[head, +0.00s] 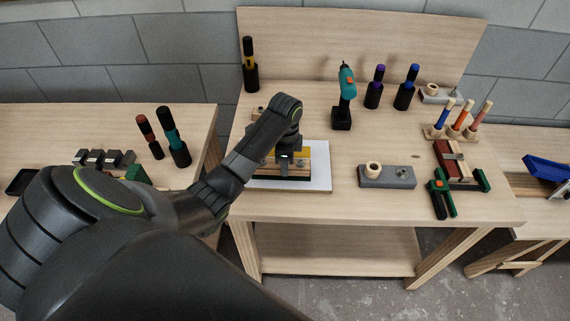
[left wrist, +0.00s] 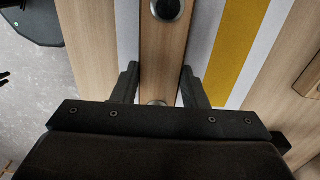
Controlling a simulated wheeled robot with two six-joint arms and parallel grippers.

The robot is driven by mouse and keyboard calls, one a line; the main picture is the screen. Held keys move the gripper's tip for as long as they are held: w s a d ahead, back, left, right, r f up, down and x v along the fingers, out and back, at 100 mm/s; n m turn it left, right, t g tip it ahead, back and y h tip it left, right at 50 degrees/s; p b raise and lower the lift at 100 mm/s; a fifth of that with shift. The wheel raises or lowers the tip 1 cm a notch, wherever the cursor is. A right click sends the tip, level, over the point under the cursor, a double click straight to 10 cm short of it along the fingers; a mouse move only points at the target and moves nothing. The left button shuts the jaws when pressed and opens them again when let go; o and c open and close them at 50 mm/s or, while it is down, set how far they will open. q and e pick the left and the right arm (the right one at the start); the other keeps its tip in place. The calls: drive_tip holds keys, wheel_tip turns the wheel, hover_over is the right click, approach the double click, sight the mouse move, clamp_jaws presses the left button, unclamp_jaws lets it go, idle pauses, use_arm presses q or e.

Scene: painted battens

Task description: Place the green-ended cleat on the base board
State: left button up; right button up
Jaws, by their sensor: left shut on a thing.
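The base board (head: 319,181) is a white panel lying near the front left of the middle bench. A yellow strip (head: 319,152) lies along it, and shows in the left wrist view (left wrist: 232,45) to the right of my jaws. My left gripper (head: 285,164) is over the board, shut on a wooden cleat (left wrist: 165,60) with round metal fittings. The cleat lies lengthwise between the fingers, low over the board. I cannot tell whether it touches. Its ends are mostly hidden, so a green end is not clear. My right gripper is not in view.
A grey block with a wooden ring (head: 388,178) stands right of the board. A green-and-black clamp (head: 441,195) and a red vise-like piece (head: 452,160) lie farther right. A drill (head: 344,97) and several handled tools stand behind. Bench between board and grey block is clear.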

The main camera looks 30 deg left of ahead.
use_arm(q)
drive_tip(key=shift+f, duration=0.8)
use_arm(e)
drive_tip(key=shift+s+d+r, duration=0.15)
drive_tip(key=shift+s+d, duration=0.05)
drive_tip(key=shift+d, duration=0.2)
use_arm(q)
drive_tip(key=shift+f, duration=0.15)
drive_tip(key=o, duration=1)
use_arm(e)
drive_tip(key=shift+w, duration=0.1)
use_arm(q)
drive_tip(key=shift+o, duration=0.2)
drive_tip(key=shift+r, duration=0.5)
wheel_tip(320, 180, up, 6)
drive_tip(key=shift+w+f, duration=0.1)
drive_tip(key=shift+f, duration=0.1)
wheel_tip(320, 180, up, 4)
drive_tip(key=p, duration=0.3)
drive_tip(key=shift+r+p, duration=0.9)
drive_tip(key=shift+p, duration=0.1)
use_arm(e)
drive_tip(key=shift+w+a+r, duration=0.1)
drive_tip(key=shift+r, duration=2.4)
